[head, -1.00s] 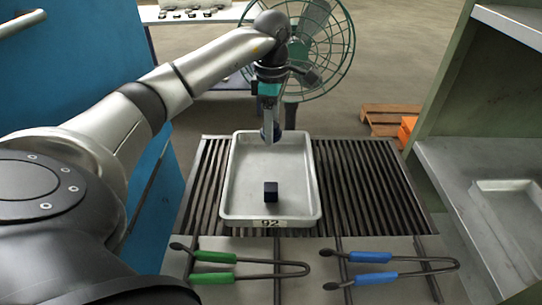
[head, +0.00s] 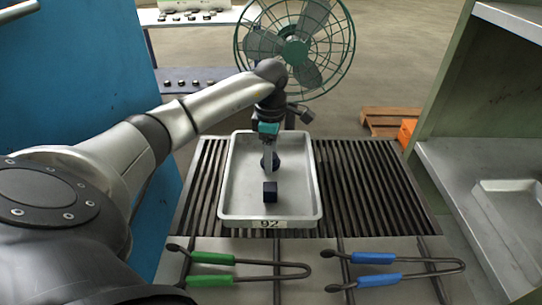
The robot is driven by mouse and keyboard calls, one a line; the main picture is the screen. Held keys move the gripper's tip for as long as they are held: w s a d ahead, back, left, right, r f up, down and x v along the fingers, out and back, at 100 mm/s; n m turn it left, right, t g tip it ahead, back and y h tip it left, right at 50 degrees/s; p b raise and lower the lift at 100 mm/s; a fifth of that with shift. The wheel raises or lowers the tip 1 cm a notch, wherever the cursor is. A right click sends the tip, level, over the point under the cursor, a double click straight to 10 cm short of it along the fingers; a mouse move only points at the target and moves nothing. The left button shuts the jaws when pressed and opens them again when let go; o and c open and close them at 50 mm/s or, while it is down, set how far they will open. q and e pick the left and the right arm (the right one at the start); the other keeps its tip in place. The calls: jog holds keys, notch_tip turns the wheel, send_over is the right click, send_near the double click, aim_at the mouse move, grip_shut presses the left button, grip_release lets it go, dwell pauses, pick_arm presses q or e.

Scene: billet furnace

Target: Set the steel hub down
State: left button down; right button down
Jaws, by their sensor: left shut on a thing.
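A dark cube (head: 270,191) sits in the tray just in front of the hub. My right gripper is not in view.
The tray stands on a slatted dark rack (head: 370,190). Green-handled tongs (head: 212,258) and blue-handled tongs (head: 375,258) lie in front. A green fan (head: 296,50) stands behind. A shelf with another tray (head: 510,210) is at right, a blue panel (head: 80,60) at left.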

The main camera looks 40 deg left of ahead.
pick_arm(q)
jog(key=shift+f, duration=0.1)
jog(key=shift+c, duration=0.6)
grip_release()
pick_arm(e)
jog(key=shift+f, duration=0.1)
pick_arm(q)
jog(key=shift+r, duration=0.45)
notch_tip(320, 180, up, 11)
jog(key=p, duration=0.2)
jog(key=shift+r, duration=0.2)
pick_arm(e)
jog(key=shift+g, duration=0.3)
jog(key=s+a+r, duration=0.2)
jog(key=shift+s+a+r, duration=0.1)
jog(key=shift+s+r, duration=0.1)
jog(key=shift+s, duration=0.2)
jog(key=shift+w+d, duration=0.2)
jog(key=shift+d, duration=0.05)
